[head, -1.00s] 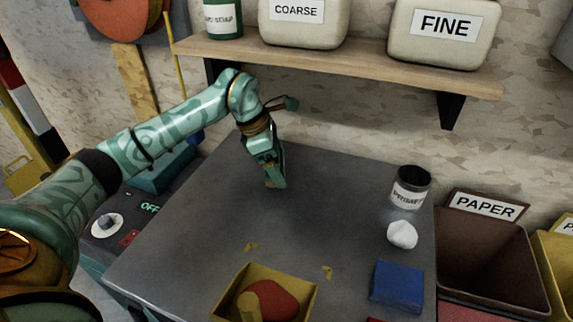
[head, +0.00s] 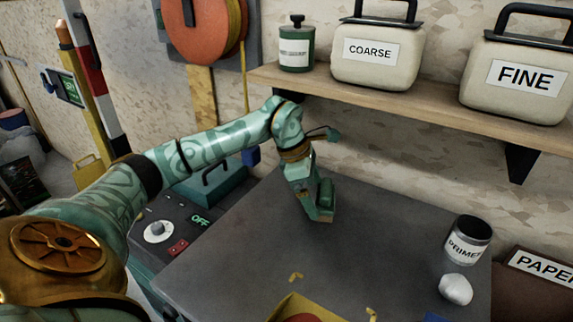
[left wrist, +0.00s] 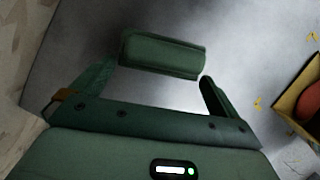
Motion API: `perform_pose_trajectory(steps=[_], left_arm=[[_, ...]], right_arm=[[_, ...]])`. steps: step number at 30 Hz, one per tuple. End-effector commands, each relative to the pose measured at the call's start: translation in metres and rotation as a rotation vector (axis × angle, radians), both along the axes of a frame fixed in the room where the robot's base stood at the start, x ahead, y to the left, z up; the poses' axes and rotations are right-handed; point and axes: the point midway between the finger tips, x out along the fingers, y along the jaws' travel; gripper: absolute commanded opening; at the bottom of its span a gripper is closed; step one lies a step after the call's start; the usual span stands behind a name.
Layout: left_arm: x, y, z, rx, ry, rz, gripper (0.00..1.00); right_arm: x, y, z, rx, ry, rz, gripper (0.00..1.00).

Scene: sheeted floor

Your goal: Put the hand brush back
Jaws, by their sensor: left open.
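A green block (left wrist: 162,55), which looks like the hand brush, lies across the gap between the fingertips of my left gripper (left wrist: 155,85) in the left wrist view. The jaws are open, with a finger near each end of the block. In the head view my left gripper (head: 308,203) points down at the back of the grey bench. The green block shows there beside the fingers (head: 326,193), with a tan lower edge near the bench top. I cannot tell whether it touches a finger. My right gripper is not in view.
The grey bench top (head: 250,235) is mostly clear. A primer can (head: 467,243) and a white lump (head: 456,290) stand at right, a yellow bin (head: 290,308) in front. A wooden shelf (head: 430,105) with labelled containers overhangs the bench. An orange reel (head: 205,25) hangs on the wall.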

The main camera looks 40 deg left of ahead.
Motion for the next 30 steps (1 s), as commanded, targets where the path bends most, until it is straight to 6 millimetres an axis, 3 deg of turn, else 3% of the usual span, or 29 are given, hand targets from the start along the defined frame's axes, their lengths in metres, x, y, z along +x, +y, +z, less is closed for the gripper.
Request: perform_pose_trajectory(steps=[6,12,30], left_arm=[[-0.033,0.045,0.001,0.004,0.001,0.003,1.00],[-0.050,0.068,0.000,0.001,0.001,0.001,1.00],[-0.053,0.073,0.000,-0.001,-0.001,0.000,1.00]], right_arm=[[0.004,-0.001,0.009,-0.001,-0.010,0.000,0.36],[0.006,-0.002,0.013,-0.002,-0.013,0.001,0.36],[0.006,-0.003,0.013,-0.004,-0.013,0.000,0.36]])
